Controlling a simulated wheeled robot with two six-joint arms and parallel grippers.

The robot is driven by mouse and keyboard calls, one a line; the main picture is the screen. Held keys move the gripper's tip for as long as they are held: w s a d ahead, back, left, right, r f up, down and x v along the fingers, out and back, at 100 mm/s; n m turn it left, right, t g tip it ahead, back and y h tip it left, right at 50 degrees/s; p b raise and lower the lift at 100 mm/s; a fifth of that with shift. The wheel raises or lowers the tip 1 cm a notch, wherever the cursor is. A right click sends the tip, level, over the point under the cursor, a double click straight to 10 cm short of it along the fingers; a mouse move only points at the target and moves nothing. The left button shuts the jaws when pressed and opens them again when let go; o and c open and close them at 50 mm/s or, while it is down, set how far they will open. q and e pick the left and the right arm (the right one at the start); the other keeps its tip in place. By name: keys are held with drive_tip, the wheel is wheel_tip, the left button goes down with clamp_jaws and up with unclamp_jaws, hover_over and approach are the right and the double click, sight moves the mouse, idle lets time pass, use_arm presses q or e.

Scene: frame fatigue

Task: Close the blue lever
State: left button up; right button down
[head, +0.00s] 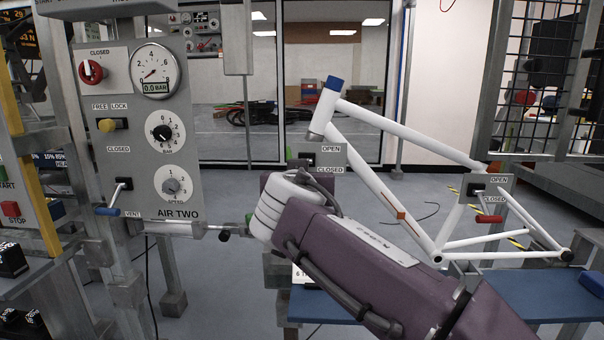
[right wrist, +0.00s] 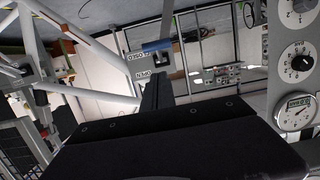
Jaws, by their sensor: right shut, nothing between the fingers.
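A lever with a blue handle (right wrist: 157,45) sits on a small plate in the right wrist view, which shows the scene upside down. The handle lies beside the plate's CLOSED label, with the OPEN label on the side nearer my fingers. In the head view the plate (head: 328,150) stands at the centre, and my right arm hides the blue handle. My right gripper (right wrist: 155,90) is shut and empty, its dark fingers pointing at the plate; I cannot tell whether they touch the lever. My left gripper is not in view.
A white bicycle frame (head: 387,189) stands right of my arm over a blue bench (head: 335,306). A red-handled lever (head: 489,219) is on another OPEN/CLOSED plate. The AIR TWO panel (head: 135,140) at left has a blue-handled VENT lever (head: 107,211), dials and knobs.

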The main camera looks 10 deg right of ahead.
drive_tip(key=v, duration=0.3)
drive_tip(key=shift+s+a, duration=0.1)
